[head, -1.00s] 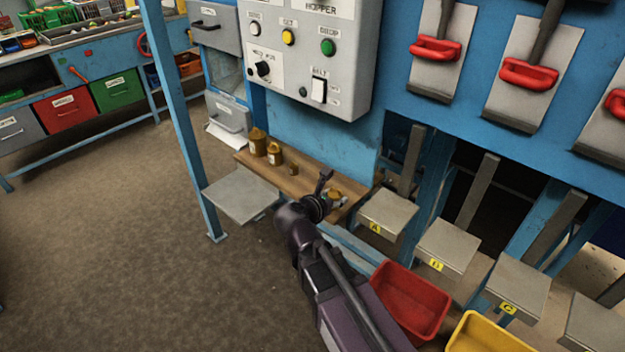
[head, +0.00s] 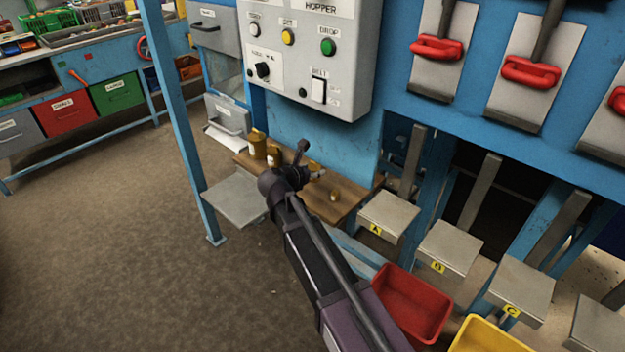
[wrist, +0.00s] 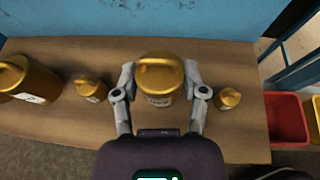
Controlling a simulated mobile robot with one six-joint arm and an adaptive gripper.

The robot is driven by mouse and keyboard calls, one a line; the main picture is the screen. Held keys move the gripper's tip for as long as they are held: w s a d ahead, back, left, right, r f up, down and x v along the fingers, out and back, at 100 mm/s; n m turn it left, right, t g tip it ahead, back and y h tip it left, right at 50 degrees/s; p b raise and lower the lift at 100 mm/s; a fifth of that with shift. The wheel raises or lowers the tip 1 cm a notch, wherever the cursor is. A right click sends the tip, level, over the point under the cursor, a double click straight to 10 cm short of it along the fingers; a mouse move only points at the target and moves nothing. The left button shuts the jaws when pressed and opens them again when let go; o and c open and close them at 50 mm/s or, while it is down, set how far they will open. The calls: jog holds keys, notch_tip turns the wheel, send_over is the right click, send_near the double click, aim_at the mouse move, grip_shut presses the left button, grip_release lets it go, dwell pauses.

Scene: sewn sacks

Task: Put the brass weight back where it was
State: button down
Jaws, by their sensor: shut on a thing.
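My gripper (wrist: 160,76) is shut around a brass weight (wrist: 158,92) with a pale label, one finger on each side. In the head view my gripper (head: 312,173) is over the wooden shelf (head: 338,210), and the held weight is mostly hidden. I cannot tell whether it touches the shelf. A smaller brass weight (wrist: 229,98) stands to the right of the gripper; it also shows in the head view (head: 335,195). To the left are a small weight (wrist: 91,89) and a large one (wrist: 35,82). In the head view, two weights (head: 257,146) (head: 273,157) stand at the left end.
A grey plate (head: 235,200) juts out at the shelf's front left, near a blue post (head: 183,125). Grey pan A (head: 388,214) is to the right, with a red bin (head: 411,305) below. A control box (head: 307,55) hangs above. A blue wall (wrist: 140,17) backs the shelf.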

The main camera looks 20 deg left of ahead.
jog(key=shift+w+a, duration=0.25)
jog(key=shift+w, duration=0.05)
jog(key=shift+d+f+b, duration=0.1)
jog(key=shift+f+b, duration=1.65)
jog(key=shift+b, duration=0.05)
jog(key=shift+f, duration=0.1)
jog(key=shift+c, duration=0.7)
grip_release()
